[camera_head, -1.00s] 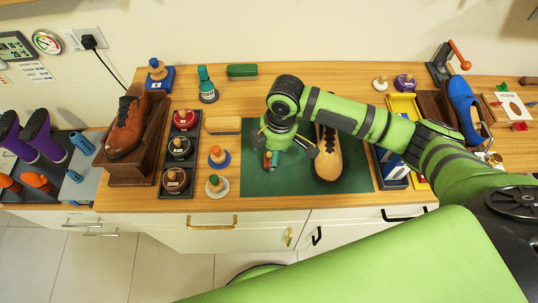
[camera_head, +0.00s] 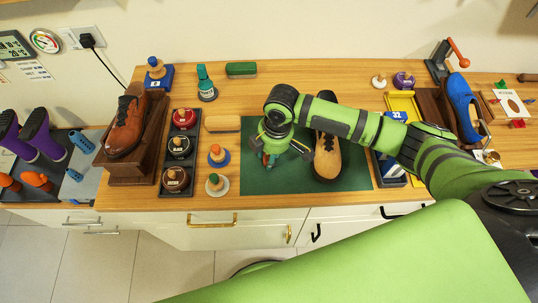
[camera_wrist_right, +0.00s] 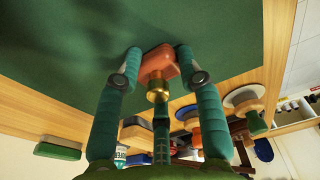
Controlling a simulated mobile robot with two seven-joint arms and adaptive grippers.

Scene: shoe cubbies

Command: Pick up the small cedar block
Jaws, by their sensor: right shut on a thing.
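The small cedar block (camera_wrist_right: 159,64), reddish-orange with a brass-coloured piece on its near side, sits between the two teal fingers of my right gripper (camera_wrist_right: 158,62) in the right wrist view. The fingers are shut on it from both sides. In the head view my right gripper (camera_head: 270,158) points down over the left part of the green mat (camera_head: 290,181). The block is mostly hidden by the gripper there, with a little reddish colour showing. I cannot tell whether it touches the mat. My left gripper is not in view.
Left are a wooden-backed brush (camera_head: 222,124), a blue-based knob (camera_head: 218,156), a white-based knob (camera_head: 217,185) and a tray of polish tins (camera_head: 179,147). The mat's front strip is clear.

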